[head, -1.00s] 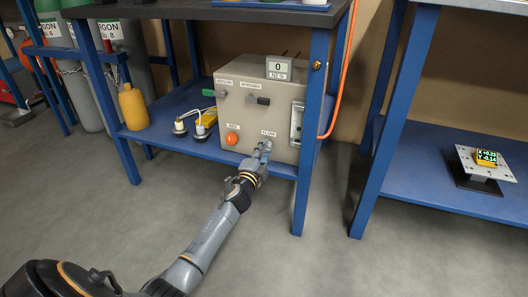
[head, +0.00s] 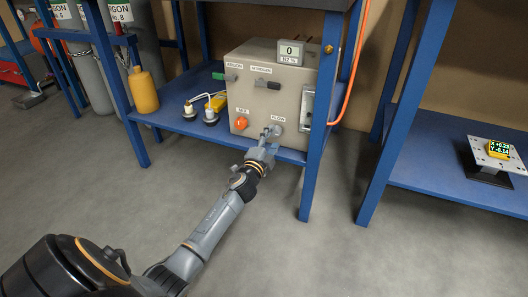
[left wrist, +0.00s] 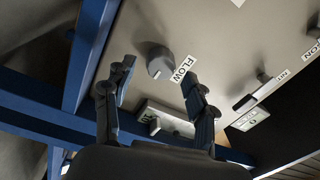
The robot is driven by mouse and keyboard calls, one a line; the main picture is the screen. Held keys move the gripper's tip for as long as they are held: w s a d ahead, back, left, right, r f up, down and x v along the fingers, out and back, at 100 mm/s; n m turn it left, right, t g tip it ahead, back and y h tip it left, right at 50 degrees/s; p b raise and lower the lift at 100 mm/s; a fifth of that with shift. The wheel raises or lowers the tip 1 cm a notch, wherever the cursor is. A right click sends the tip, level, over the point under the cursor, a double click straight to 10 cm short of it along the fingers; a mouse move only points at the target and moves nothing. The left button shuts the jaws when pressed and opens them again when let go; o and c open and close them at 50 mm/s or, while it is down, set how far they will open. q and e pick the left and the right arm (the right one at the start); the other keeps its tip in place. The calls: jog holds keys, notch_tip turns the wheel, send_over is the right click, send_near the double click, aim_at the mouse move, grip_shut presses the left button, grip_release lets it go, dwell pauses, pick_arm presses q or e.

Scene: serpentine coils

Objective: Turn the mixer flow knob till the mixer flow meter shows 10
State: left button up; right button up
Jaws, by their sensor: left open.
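The grey mixer flow knob (head: 278,129) sits on the front of the beige mixer box (head: 258,108), beside the FLOW label. It also shows in the left wrist view (left wrist: 160,67). My left gripper (head: 271,132) is open just in front of the panel. In the left wrist view its two fingertips (left wrist: 158,76) are spread to either side of the knob, with no clear contact. The flow meter (head: 307,106) is a pale upright gauge at the box's right edge; its reading is too small to tell. My right gripper is out of view.
A display (head: 291,52) on the box reads 0. An orange button (head: 241,123) is left of the knob, with two levers above. Plugs and a yellow bottle (head: 143,90) stand on the blue shelf. A blue table leg (head: 318,145) is close on the right.

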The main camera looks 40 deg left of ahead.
pick_arm(q)
jog(key=v, duration=1)
jog(key=shift+s, duration=0.1)
